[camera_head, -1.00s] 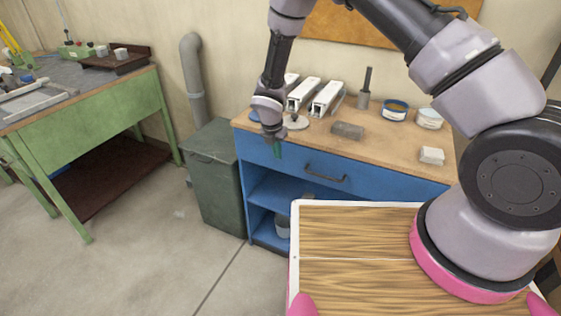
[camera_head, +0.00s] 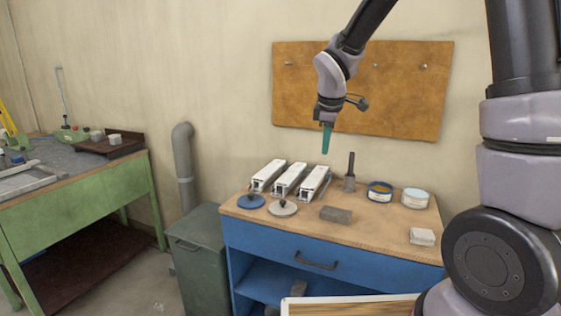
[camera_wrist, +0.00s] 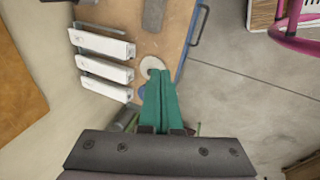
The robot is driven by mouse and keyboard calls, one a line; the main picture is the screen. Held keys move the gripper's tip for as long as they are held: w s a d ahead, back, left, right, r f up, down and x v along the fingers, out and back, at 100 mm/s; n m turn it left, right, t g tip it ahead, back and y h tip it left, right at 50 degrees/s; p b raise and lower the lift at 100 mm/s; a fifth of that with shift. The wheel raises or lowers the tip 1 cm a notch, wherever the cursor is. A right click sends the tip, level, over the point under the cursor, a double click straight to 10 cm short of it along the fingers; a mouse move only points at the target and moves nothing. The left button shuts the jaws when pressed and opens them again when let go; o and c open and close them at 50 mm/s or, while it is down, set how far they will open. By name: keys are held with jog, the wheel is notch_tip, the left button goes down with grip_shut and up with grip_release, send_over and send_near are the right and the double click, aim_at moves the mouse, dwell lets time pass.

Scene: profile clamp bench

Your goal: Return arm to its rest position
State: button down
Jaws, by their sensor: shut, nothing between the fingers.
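My gripper (camera_head: 326,140) hangs above the back of the blue workbench (camera_head: 300,245), in front of the wall board, pointing down. Its green fingers are together with nothing between them. In the wrist view the shut fingers (camera_wrist: 162,100) show in the middle, over the bench edge and the floor. Three white profile pieces (camera_head: 289,179) lie side by side on the bench top below my gripper. They also show at the left in the wrist view (camera_wrist: 103,67). My gripper is clear of everything on the bench.
A brown board (camera_head: 360,90) hangs behind. A green bin (camera_head: 197,255) stands left.

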jog(key=s+d+r+m+t+y, duration=0.1)
jog(key=s+d+r+m, duration=0.8)
jog(key=s+r, duration=0.15)
jog(key=s+d+r+m+t, duration=0.1)
jog(key=s+r+m, duration=0.1)
jog(key=s+m, duration=0.2)
jog(key=s+d+r+m+t+y, duration=0.1)
jog(key=s+d+r+m, duration=0.1)
jog(key=s+m, duration=0.3)
jog(key=s, duration=0.2)
jog(key=shift+s+r+m, duration=0.3)
